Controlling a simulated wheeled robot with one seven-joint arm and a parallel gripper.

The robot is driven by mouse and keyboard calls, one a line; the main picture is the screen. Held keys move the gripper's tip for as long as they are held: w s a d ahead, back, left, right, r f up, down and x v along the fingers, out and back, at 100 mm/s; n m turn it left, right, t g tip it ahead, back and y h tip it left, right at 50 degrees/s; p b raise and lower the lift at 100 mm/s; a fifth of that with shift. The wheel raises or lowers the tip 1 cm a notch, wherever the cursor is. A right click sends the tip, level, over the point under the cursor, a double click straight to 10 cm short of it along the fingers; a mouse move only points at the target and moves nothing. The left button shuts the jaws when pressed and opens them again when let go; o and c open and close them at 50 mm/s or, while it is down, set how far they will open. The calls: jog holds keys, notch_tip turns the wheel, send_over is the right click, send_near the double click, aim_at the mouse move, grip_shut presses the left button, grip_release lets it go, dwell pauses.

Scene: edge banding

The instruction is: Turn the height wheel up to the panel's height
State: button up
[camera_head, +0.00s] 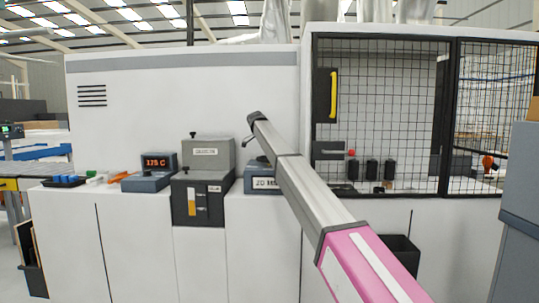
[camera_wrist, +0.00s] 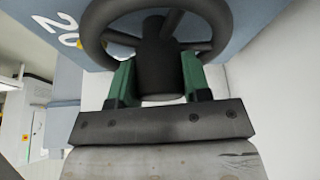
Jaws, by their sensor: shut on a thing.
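The height wheel (camera_wrist: 97,30) is a dark round handwheel with spokes and a thick central hub, at the top of the wrist view. It sits against a blue-grey housing marked with a white "20". My gripper (camera_wrist: 158,78) has its two green fingers on either side of the hub, shut on it. In the head view, the blue-grey housing (camera_head: 262,183) with its partly covered "20 M…" display stands on the white machine. My arm hides the wheel and gripper there. I cannot make out the panel for certain.
A grey box marked as a collector (camera_head: 207,152) stands left of the housing. Farther left are a "175 C" display unit (camera_head: 150,172) and small coloured items. A black mesh guard (camera_head: 400,110) covers the right side. A dark bin (camera_head: 400,252) is low at right.

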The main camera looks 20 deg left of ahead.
dwell(0.4)
jog(key=o, duration=0.9)
jog(key=v, duration=1.1)
